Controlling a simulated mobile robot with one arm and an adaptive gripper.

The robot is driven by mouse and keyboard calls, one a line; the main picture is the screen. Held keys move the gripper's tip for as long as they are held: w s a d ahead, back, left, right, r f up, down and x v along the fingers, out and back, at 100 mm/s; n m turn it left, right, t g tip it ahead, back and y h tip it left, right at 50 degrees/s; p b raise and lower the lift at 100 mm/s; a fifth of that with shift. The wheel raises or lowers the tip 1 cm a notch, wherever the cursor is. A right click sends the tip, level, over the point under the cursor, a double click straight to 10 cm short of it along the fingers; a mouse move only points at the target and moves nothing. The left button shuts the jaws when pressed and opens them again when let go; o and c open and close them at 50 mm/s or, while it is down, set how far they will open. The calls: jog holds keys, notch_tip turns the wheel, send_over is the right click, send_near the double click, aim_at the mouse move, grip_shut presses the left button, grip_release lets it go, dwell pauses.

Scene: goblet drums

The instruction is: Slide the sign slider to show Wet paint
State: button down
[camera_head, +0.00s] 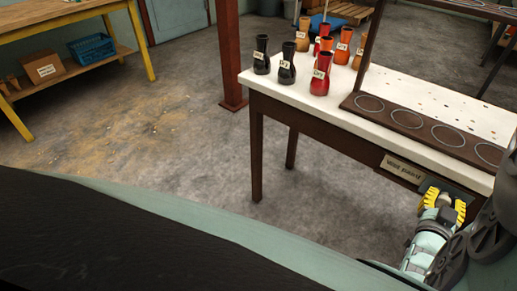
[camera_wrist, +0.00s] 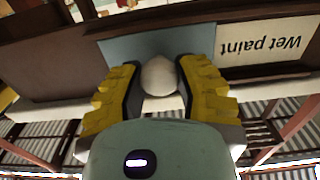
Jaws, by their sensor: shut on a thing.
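The sign (camera_head: 403,169) is on the front edge of the white-topped table, and its lettering appears to read "Wet paint" there. In the wrist view, the sign (camera_wrist: 262,45) clearly reads "Wet paint", upside down. The slider is a blue-grey plate (camera_wrist: 120,48) with a pale round knob (camera_wrist: 159,76). The plate sits beside the words, to their left in the wrist view and to their right in the head view. My gripper (camera_head: 446,199) has its yellow-padded fingers shut on the knob; it also shows in the wrist view (camera_wrist: 160,85).
Black, red and orange goblet drums (camera_head: 320,75) stand on the table's left end. A dark rack (camera_head: 420,128) with white rings covers its front edge. A red post (camera_head: 230,55) stands behind. A yellow-framed workbench (camera_head: 70,20) is at left. The floor between is clear.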

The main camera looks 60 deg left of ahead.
jog(key=shift+d+f, duration=0.1)
jog(key=shift+f, duration=0.05)
jog(key=c, duration=1.1)
grip_release()
jog(key=shift+o, duration=1.4)
jog(key=shift+w+d, duration=0.15)
jog(key=shift+o, duration=1.1)
jog(key=v, duration=1.2)
jog(key=shift+r, duration=0.2)
